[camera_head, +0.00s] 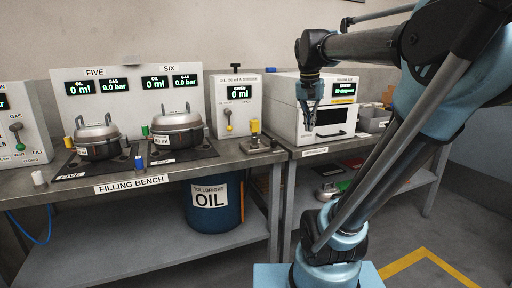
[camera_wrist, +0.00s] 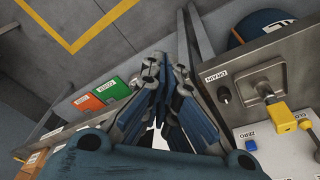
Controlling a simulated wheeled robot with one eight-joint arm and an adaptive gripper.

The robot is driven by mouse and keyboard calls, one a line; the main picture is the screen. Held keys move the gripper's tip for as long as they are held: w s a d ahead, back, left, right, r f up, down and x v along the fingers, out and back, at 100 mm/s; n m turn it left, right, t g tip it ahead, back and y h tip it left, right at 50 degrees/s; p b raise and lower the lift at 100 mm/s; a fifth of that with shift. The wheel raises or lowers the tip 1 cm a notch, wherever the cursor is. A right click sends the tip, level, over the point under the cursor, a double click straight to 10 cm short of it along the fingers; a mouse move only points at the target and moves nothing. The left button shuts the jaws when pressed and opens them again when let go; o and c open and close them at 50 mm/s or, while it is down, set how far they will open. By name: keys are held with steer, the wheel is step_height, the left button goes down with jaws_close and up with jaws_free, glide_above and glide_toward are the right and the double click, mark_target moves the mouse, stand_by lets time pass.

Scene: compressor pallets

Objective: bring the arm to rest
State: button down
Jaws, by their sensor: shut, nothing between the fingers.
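My gripper (camera_head: 309,113) hangs pointing down at the end of my raised arm, in front of the white oven (camera_head: 345,92) in the head view. In the wrist view its fingers (camera_wrist: 160,75) are together, with nothing held between them. It is apart from the bench and the things on it.
The filling bench (camera_head: 75,190) carries two lidded metal pots (camera_head: 97,137) (camera_head: 177,133), a white oil unit (camera_head: 220,105) and a yellow-topped fitting (camera_head: 254,135). A blue oil drum (camera_head: 229,205) stands below. Green and orange labelled bins (camera_wrist: 110,91) show in the wrist view. The floor at the right is clear.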

steer(key=s+f+n, duration=0.1)
steer(key=s+f, duration=0.4)
steer(key=f, duration=0.3)
steer(key=s+f+n, duration=0.2)
steer(key=s+f, duration=0.3)
steer(key=f, duration=0.4)
steer(key=s+f+n+y, duration=0.1)
steer(key=s+f+n, duration=0.1)
steer(key=s+f, duration=0.4)
step_height(320, 180, down, 2)
steer(key=shift+f, duration=0.15)
steer(key=shift+s, duration=0.1)
steer(key=shift+w+f, duration=0.2)
steer(key=shift+w, duration=0.25)
